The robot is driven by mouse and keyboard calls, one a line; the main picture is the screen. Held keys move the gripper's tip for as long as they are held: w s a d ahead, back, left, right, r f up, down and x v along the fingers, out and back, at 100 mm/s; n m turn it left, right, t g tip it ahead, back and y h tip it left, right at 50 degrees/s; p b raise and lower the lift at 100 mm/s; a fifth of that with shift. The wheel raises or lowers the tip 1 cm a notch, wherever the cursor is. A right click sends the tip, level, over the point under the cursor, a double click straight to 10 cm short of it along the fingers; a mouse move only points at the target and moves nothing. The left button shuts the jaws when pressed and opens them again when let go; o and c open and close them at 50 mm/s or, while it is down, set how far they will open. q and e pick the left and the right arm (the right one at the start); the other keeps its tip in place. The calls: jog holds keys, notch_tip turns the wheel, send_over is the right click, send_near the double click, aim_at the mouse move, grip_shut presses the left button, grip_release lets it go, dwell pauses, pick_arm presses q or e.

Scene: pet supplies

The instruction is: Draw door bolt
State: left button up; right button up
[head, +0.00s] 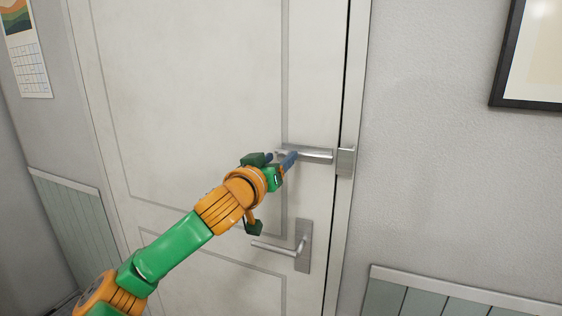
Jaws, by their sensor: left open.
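A silver door bolt (316,155) lies level across the right edge of the white door (200,90). Its right end meets a metal keeper (345,161) on the door frame. My left gripper (284,158) is open at the bolt's left end, with its fingers around or close beside it. I cannot tell whether the fingers touch the bolt. The gripper hides part of the bolt's left end. My right gripper is out of view.
A dark picture frame (501,62) hangs at upper right and a calendar (29,68) at upper left. Panelling (430,297) lines the lower wall.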

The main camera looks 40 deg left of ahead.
pick_arm(q)
jog(key=b+v, duration=0.2)
jog(key=v, duration=0.3)
jog(key=shift+s, duration=0.35)
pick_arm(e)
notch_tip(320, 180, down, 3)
pick_arm(q)
jog(key=shift+w+f, duration=0.1)
